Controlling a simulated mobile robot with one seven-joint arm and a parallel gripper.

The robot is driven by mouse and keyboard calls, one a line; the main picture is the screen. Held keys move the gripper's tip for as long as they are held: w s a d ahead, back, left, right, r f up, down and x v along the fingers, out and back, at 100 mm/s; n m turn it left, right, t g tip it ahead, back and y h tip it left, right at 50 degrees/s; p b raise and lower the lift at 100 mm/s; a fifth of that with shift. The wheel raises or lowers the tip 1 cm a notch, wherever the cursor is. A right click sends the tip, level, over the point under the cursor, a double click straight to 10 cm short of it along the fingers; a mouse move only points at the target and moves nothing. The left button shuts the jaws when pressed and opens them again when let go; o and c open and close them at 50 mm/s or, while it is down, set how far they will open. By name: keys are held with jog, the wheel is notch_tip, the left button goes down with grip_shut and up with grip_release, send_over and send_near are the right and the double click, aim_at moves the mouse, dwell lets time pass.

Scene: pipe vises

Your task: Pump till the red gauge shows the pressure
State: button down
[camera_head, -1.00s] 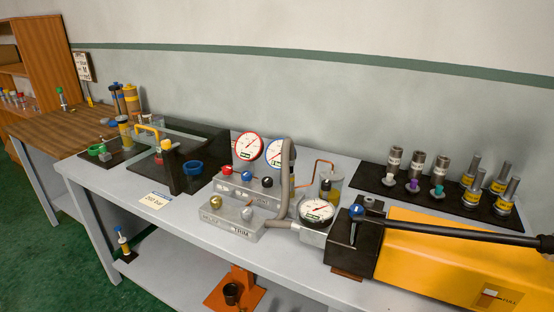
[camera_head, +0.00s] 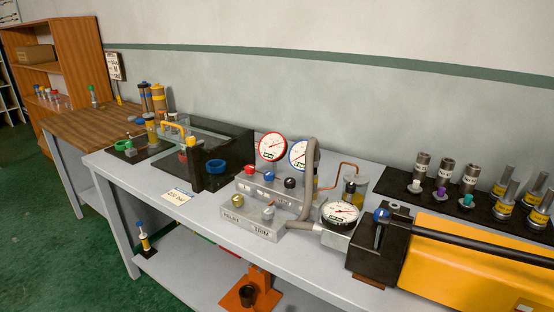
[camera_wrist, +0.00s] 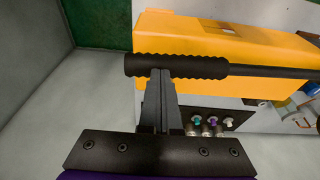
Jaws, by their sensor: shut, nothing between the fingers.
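The red-rimmed gauge (camera_head: 271,147) stands at the back of the valve block, beside a blue-rimmed gauge (camera_head: 299,153). Its scale is too small to read. A card (camera_head: 176,196) on the bench seems to read 200 bar. The yellow pump (camera_head: 455,262) is at the front right, with a long black lever (camera_head: 470,237). A third gauge (camera_head: 340,213) sits beside the pump's black head. In the wrist view, my gripper (camera_wrist: 160,74) is shut and empty, its fingertips at the lever's ribbed grip (camera_wrist: 185,66). I cannot tell whether they touch it.
Red, blue and black knobs sit on the valve block; the front block (camera_head: 252,220) is labelled RELIEF and TRIM. A black mat (camera_head: 480,212) holds several metal fittings at the back right. A wooden bench (camera_head: 90,122) and shelf stand at the left. Green floor lies at the left front.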

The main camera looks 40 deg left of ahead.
jog(key=shift+d+f+b, duration=0.1)
jog(key=shift+f+b, duration=0.3)
jog(key=shift+f, duration=0.25)
jog(key=shift+d+f+b, duration=0.1)
jog(key=shift+f+b, duration=0.5)
jog(key=shift+f, duration=0.4)
jog(key=shift+s+f, duration=0.1)
jog(key=shift+f, duration=0.4)
jog(key=r+p, duration=0.4)
jog(key=r, duration=0.1)
jog(key=a+r+p, duration=0.1)
jog(key=r+p, duration=0.1)
jog(key=r, duration=0.1)
jog(key=shift+r, duration=0.15)
notch_tip(320, 180, up, 8)
jog(key=a+p, duration=0.2)
jog(key=p, duration=0.1)
jog(key=shift+f, duration=0.2)
jog(key=shift+f, duration=0.15)
